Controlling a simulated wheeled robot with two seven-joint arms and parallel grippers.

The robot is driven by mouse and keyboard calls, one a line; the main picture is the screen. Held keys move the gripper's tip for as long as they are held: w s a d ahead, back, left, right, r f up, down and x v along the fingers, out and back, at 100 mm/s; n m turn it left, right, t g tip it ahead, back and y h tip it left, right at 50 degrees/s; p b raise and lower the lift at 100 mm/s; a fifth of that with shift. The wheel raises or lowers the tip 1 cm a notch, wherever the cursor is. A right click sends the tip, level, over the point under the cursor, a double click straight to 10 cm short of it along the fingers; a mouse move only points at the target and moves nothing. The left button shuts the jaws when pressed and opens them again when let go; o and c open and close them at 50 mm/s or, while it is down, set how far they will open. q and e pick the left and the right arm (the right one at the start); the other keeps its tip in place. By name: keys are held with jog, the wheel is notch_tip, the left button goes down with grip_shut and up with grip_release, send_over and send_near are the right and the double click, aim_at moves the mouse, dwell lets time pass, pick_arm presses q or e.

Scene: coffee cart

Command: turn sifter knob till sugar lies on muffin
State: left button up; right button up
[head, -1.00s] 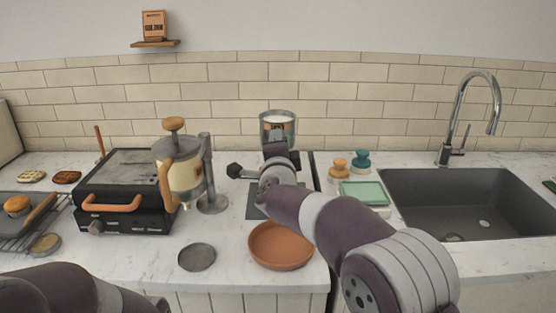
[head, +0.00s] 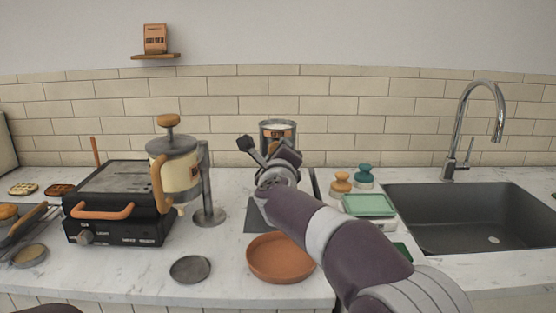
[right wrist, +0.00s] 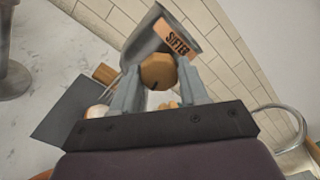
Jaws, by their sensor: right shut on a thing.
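The sifter (head: 278,128) is a grey metal can with an orange label and white contents, at the back of the counter in the head view. In the right wrist view the sifter (right wrist: 163,38) appears tilted, with its label readable. Its round wooden knob (right wrist: 158,72) is between the fingers of my right gripper (right wrist: 158,88), which is shut on it. In the head view my right gripper (head: 284,156) is in front of the sifter and hides its lower part. A pale rounded thing (right wrist: 96,112) shows partly behind a finger; I cannot tell if it is the muffin. My left gripper is out of view.
A terracotta dish (head: 281,259) and a grey disc (head: 190,269) lie in front. A cream dispenser (head: 175,168) and a black grill (head: 118,205) stand left. A green-lidded box (head: 368,205) and the sink (head: 465,215) are right.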

jog(key=shift+f+m, duration=0.1)
jog(key=shift+m, duration=0.3)
jog(key=o, duration=1.1)
jog(key=shift+c, duration=0.2)
jog(key=s+b, duration=0.2)
jog(key=s, duration=1)
jog(key=shift+s, duration=0.35)
